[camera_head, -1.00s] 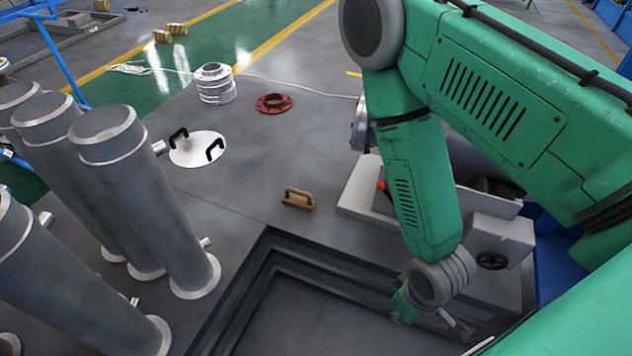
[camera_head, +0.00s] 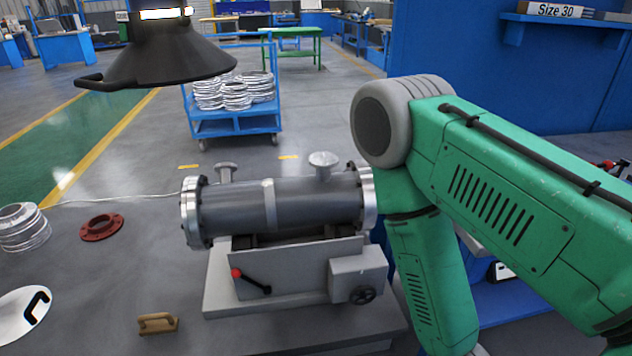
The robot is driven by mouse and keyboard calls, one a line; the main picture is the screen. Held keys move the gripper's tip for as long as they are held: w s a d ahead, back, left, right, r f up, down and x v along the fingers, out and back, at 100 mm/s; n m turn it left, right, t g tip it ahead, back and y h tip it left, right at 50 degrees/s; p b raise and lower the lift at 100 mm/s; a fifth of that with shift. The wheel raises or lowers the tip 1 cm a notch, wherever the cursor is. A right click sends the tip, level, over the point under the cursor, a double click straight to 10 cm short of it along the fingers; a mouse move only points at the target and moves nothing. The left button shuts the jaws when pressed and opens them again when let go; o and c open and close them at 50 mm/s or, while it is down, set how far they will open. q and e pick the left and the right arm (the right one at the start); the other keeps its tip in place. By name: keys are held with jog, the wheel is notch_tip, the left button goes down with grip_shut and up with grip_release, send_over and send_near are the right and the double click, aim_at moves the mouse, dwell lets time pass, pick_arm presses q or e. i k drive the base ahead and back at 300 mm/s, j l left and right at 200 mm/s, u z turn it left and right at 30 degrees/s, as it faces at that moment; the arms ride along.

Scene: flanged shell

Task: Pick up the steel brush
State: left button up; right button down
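A small tan block with an arched handle (camera_head: 158,323), which looks like the steel brush, lies on the grey work surface at the bottom left of the head view. Its bristles cannot be made out. My green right arm hangs down on the right side of the picture, and its gripper is below the bottom edge, out of view. No part of my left arm or gripper shows. Nothing touches the brush.
A grey flanged shell (camera_head: 290,205) rests on a stand (camera_head: 295,270) with a red-knobbed lever and a handwheel. A red flange ring (camera_head: 101,227), stacked metal rings (camera_head: 22,228) and a white disc with a black handle (camera_head: 20,312) lie left. A dark lamp hood (camera_head: 155,62) hangs above.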

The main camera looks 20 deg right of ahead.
aim_at(170, 324)
jog(key=i+z, duration=0.1)
jog(key=i, duration=0.35)
jog(key=i+j+z, duration=0.1)
jog(key=i, duration=0.35)
jog(key=j, duration=0.05)
